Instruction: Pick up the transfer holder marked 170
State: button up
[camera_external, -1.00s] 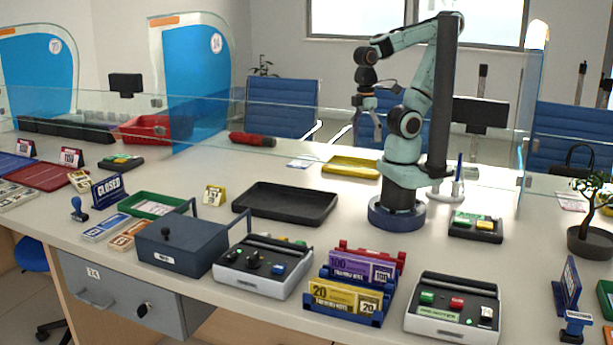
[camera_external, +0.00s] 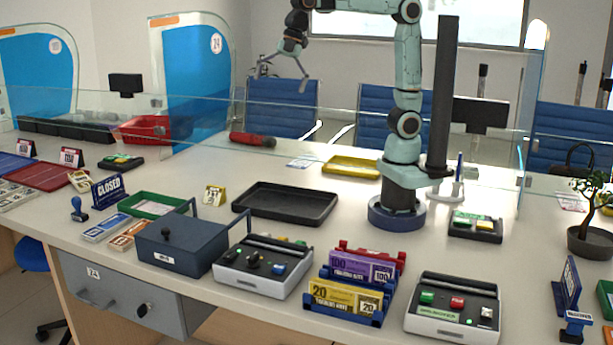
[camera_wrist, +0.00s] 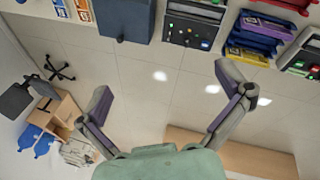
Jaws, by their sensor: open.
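I cannot make out a holder clearly marked 170. In the external view a small yellow numbered stand (camera_external: 214,195) sits left of the black tray, and a small red numbered stand (camera_external: 71,157) stands at the far left; their numbers are too small to read surely. A blue rack (camera_external: 347,292) at the front holds a purple 100 note block (camera_external: 360,268) and a yellow 20 note block (camera_external: 345,297).
A black tray (camera_external: 285,218), a blue-grey box with a raised handle (camera_external: 180,252) and two button consoles (camera_external: 262,277) (camera_external: 453,318) crowd the front. A glass screen (camera_external: 300,135) crosses the back.

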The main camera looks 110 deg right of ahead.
jog(key=w+d+f+n, duration=0.1)
jog(key=w+d+f, duration=0.1)
jog(key=w+d, duration=0.7)
jog(key=m+y, duration=0.3)
jog(key=m, duration=0.3)
send_over(215, 186)
jog(key=s+d, duration=0.1)
jog(key=s, duration=0.1)
jog(key=f, duration=2.9)
jog(key=shift+w+d, duration=0.1)
jog(key=shift+w, duration=0.1)
jog(key=x, duration=0.6)
jog(key=shift+s+f, duration=0.1)
jog(key=shift+f, duration=0.15)
jog(key=shift+g, duration=0.3)
jog(key=c, duration=1.3)
